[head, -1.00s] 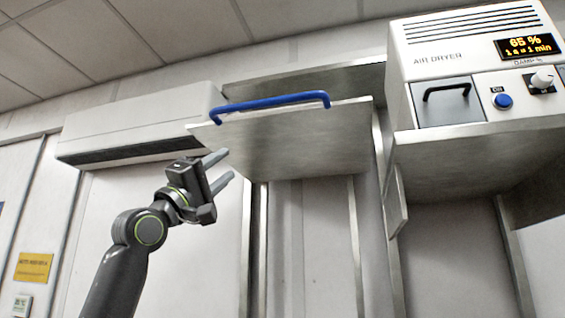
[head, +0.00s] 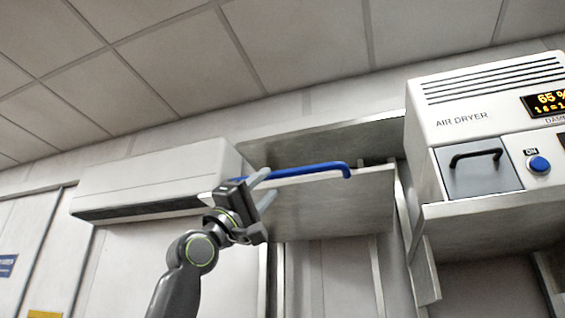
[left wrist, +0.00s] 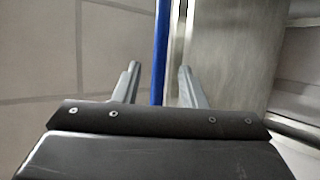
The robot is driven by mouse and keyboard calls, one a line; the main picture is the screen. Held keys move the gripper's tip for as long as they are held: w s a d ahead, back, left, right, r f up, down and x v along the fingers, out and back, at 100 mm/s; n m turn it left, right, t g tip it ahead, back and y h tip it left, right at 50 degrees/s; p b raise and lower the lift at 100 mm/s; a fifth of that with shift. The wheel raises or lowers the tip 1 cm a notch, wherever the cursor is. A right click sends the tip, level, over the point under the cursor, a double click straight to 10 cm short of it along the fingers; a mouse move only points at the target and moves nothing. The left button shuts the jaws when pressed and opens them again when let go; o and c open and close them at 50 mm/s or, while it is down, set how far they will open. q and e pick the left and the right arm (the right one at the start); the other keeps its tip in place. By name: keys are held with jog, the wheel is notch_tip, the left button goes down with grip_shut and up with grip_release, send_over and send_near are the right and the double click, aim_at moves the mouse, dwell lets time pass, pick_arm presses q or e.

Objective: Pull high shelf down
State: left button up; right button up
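The high shelf (head: 335,212) is a grey metal tray mounted high on the wall. A blue bar handle (head: 315,169) runs along its front edge. In the left wrist view, the blue handle (left wrist: 161,40) runs lengthwise between the two spread fingertips, with a gap on each side. The shelf's metal face (left wrist: 235,50) lies right of it there. The fingers look open and empty. My right gripper is in neither view.
A white air dryer (head: 470,118) stands on a metal shelf (head: 490,222) to the right. A long white wall unit (head: 160,178) is on the left, close behind my left arm. The space below the high shelf looks clear.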

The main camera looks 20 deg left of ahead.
aim_at(275, 177)
pick_arm(q)
jog(key=shift+p+x, duration=2.55)
jog(key=shift+x, duration=0.95)
jog(key=shift+c, duration=0.4)
grip_shut()
